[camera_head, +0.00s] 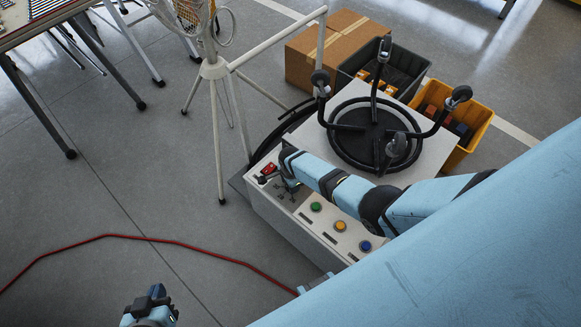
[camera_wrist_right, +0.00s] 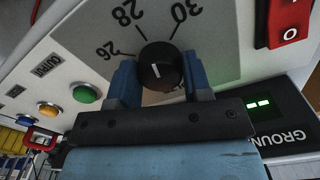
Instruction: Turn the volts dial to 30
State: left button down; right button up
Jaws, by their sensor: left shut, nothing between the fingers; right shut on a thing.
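The volts dial (camera_wrist_right: 160,66) is a round black knob with a short white mark, on a light panel printed 26, 28 and 30 (camera_wrist_right: 180,12). In the right wrist view the mark looks nearly upright in the picture; which number it lines up with I cannot tell. My right gripper (camera_wrist_right: 161,82) is shut on the knob, one blue finger on each side. In the head view my right gripper (camera_head: 290,183) is at the left end of the white ground power unit (camera_head: 300,225), and the dial is hidden there. My left gripper (camera_head: 152,300) is shut and empty at the bottom, away from the unit.
A red switch (camera_wrist_right: 291,22) and a green-lit display (camera_wrist_right: 262,105) flank the dial. Green (camera_head: 316,207), yellow (camera_head: 340,226) and blue (camera_head: 365,246) buttons line the unit. A white stand (camera_head: 216,72), cardboard box (camera_head: 312,45) and yellow crate (camera_head: 477,122) stand nearby. A red hose (camera_head: 180,244) crosses the floor.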

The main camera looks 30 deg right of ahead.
jog(key=m, duration=0.2)
jog(key=shift+s+m+p, duration=0.1)
jog(key=shift+m+p, duration=0.25)
jog(key=shift+m, duration=0.85)
jog(key=shift+d+m, duration=0.1)
jog(key=shift+m, duration=1.3)
jog(key=o, duration=0.9)
jog(key=shift+o, duration=0.2)
